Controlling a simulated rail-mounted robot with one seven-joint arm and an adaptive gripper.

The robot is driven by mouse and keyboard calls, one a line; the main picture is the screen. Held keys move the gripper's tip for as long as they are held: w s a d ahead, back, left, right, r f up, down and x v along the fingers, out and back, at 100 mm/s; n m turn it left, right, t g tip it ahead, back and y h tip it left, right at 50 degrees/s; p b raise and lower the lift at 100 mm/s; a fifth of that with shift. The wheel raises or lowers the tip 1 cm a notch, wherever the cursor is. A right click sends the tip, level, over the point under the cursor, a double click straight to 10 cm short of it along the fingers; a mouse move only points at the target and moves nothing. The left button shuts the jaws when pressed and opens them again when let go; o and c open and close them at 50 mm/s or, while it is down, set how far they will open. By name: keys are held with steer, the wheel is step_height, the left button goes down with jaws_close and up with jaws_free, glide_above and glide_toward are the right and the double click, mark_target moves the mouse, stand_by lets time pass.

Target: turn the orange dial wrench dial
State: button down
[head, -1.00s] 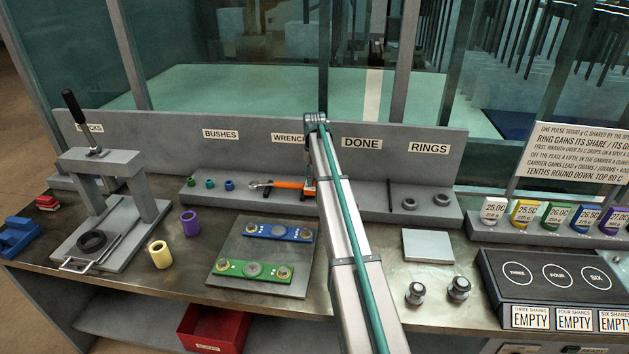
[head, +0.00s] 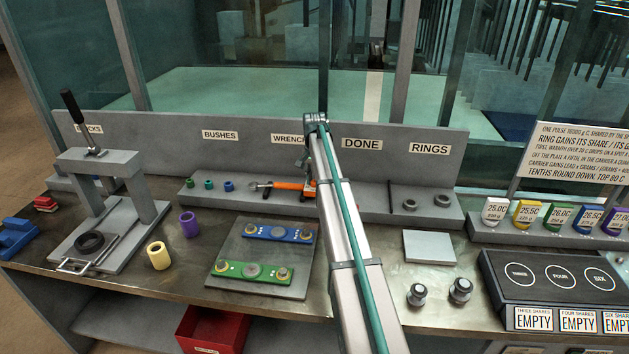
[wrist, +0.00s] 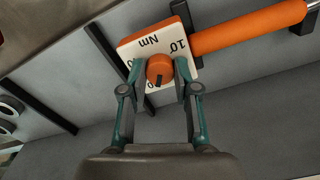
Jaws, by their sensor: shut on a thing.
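The dial wrench (head: 287,185) lies on the shelf under the WRENCH label, with an orange handle and a metal head at its left end. In the wrist view its orange handle (wrist: 250,28) runs to the upper right from a white scale plate (wrist: 134,50) marked "10" and "Nm". The round orange dial (wrist: 159,68) with a dark pointer mark sits on this plate. My gripper (wrist: 158,80) is shut on the dial, with one finger at each side of it. In the head view my arm hides the gripper's fingers and the dial.
Small bushes (head: 207,184) stand left of the wrench on the shelf. Dark rings (head: 442,200) and a thin upright peg (head: 390,196) stand to the right. A plate with blue and green bars (head: 283,233) lies in front. A press (head: 100,210) stands at the left.

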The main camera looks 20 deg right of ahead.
mark_target(314, 181)
steer(key=shift+m, duration=0.8)
steer(key=c, duration=0.8)
jaws_free()
steer(key=shift+c, duration=0.2)
step_height(314, 181, up, 12)
